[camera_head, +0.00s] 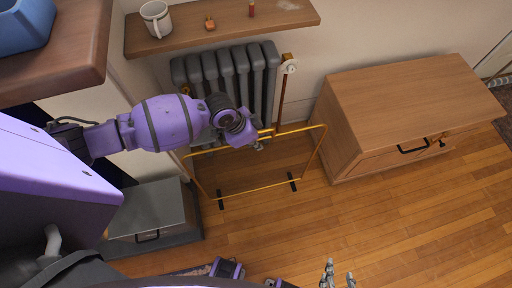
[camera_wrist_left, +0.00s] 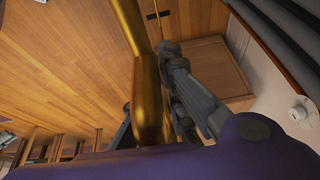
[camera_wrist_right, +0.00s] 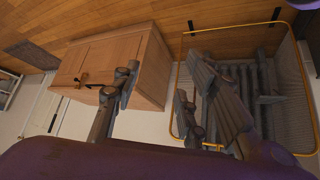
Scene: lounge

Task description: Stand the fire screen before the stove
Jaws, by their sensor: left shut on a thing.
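The fire screen (camera_head: 256,191), a thin brass frame with see-through mesh and dark feet, is upright in front of the radiator in the head view. I cannot tell whether its feet touch the floor. My left gripper (camera_head: 262,140) is shut on its top bar; the brass bar (camera_wrist_left: 148,85) passes between the fingers in the left wrist view. The screen (camera_wrist_right: 181,85) also shows at right in the right wrist view. My right gripper (camera_head: 338,278) is open and empty, low in the head view. A grey box with a black handle (camera_head: 150,205), possibly the stove, stands at lower left, partly behind my arm.
A grey radiator (camera_head: 225,68) stands by the wall under a wooden shelf (camera_head: 225,27) with a mug (camera_head: 156,17). A wooden cabinet (camera_head: 405,100) is at right. A blue bin (camera_head: 22,25) sits on a wooden top at upper left. The floor (camera_head: 400,225) is clear at lower right.

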